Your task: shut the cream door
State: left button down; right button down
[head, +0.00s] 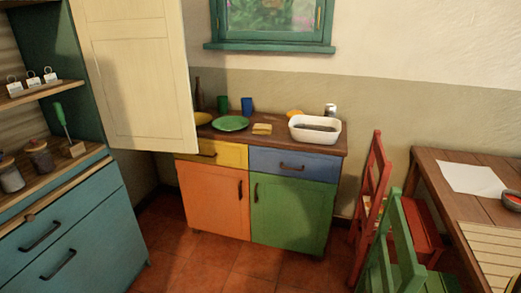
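The cream door (138,75) is a tall panelled door in the upper left of the head view. It stands open, swung out from the green-framed shelf cabinet (85,95) at the left. Its bottom edge is above the floor, and its right part overlaps the view of the counter behind. No handle shows on the face that I see. The door's upper end is out of the frame. Neither of my grippers shows in this view.
Shelves with small jars (40,155) and a green-handled tool (62,118) sit left of the door, above blue drawers (75,230). A low cabinet (215,200) stands behind. Red (372,185) and green chairs (405,245) and a table (440,165) fill the right. Tiled floor lies clear between.

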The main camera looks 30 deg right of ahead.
aim_at(135, 53)
jog(key=z, duration=0.95)
jog(key=i, duration=1.45)
jog(key=u, duration=0.75)
